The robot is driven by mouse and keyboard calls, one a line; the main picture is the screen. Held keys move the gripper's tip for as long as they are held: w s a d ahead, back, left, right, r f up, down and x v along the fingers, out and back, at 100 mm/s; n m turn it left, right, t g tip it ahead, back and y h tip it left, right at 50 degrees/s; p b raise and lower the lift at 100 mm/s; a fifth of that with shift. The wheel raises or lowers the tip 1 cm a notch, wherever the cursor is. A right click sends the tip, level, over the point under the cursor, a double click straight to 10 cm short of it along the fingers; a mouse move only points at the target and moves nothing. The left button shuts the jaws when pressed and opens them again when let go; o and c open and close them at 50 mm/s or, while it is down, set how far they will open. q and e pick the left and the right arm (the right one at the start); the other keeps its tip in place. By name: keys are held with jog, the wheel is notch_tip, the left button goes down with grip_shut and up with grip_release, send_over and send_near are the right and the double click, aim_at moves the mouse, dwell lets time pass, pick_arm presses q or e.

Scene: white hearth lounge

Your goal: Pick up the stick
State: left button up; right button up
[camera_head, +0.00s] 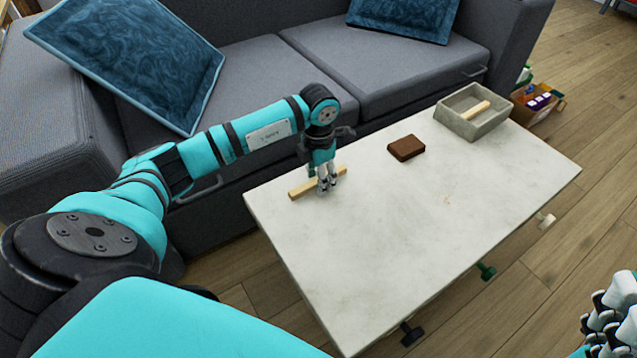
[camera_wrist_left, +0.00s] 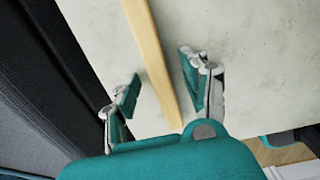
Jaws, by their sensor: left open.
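A pale wooden stick (camera_head: 303,187) lies on the white marble table (camera_head: 380,260) near its back left edge. My left gripper (camera_head: 327,187) points down over the stick, low at the tabletop. In the left wrist view, the stick (camera_wrist_left: 152,60) runs between the two spread fingers of my left gripper (camera_wrist_left: 160,84), with a gap on each side.
A brown block (camera_head: 406,148) lies on the table right of the stick. A grey stone tray (camera_head: 481,127) at the far right holds another pale stick (camera_head: 475,110). A grey sofa (camera_head: 385,62) stands close behind the table. The table's front middle is clear.

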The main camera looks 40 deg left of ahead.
pick_arm(q)
jog(key=shift+r, duration=0.1)
jog(key=shift+c, duration=0.2)
grip_shut()
